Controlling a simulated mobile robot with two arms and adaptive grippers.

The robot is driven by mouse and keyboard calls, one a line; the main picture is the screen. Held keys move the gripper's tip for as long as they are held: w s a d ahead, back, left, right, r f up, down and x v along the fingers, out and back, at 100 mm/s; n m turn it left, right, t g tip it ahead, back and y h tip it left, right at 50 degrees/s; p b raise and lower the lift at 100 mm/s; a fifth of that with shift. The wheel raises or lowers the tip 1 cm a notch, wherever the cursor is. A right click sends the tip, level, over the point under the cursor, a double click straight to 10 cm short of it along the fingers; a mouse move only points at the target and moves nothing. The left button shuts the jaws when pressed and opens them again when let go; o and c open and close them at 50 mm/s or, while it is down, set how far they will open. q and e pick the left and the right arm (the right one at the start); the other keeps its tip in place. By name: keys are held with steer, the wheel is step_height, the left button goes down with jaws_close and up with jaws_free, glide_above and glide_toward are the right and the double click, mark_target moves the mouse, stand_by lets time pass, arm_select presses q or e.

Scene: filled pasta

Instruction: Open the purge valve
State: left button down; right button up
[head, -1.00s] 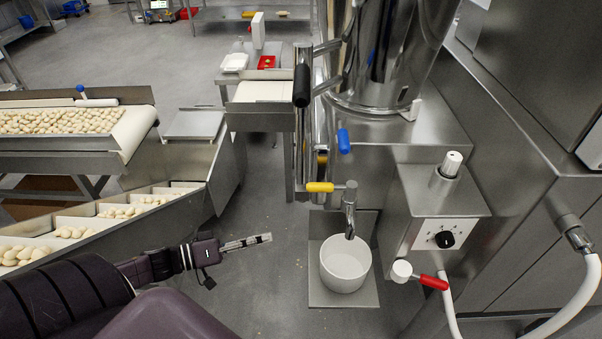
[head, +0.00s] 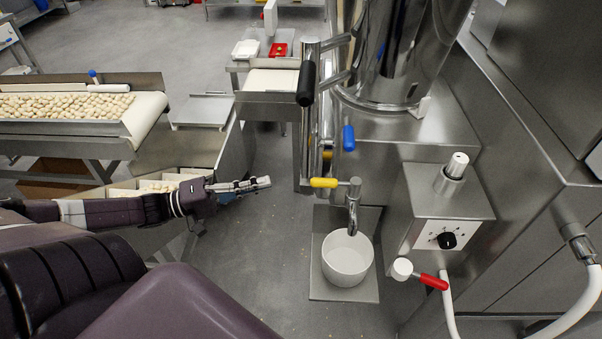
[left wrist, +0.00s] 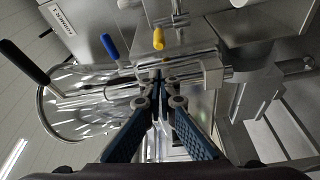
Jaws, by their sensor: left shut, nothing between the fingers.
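A metal tap (head: 353,208) with a yellow lever handle (head: 324,183) sticks out low on the steel machine, above a white bucket (head: 347,262). The yellow lever lies level, pointing left; it also shows in the left wrist view (left wrist: 158,39). No label marks which handle is the purge valve. A blue handle (head: 348,138) hangs just above, and a red-handled valve (head: 433,282) sits lower right. My left gripper (head: 264,183) is shut and empty, left of the yellow lever with a gap between. In the left wrist view its fingers (left wrist: 158,77) point toward the machine. My right gripper is not in view.
A black-gripped bar (head: 306,84) stands upright above the yellow lever. A control box with a black knob (head: 447,240) is at right. Conveyors with pasta (head: 65,106) fill the left. Open floor lies between my left gripper and the bucket.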

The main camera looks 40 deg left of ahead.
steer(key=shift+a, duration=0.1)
arm_select(q)
steer(key=x, duration=1)
steer(key=shift+b, duration=0.3)
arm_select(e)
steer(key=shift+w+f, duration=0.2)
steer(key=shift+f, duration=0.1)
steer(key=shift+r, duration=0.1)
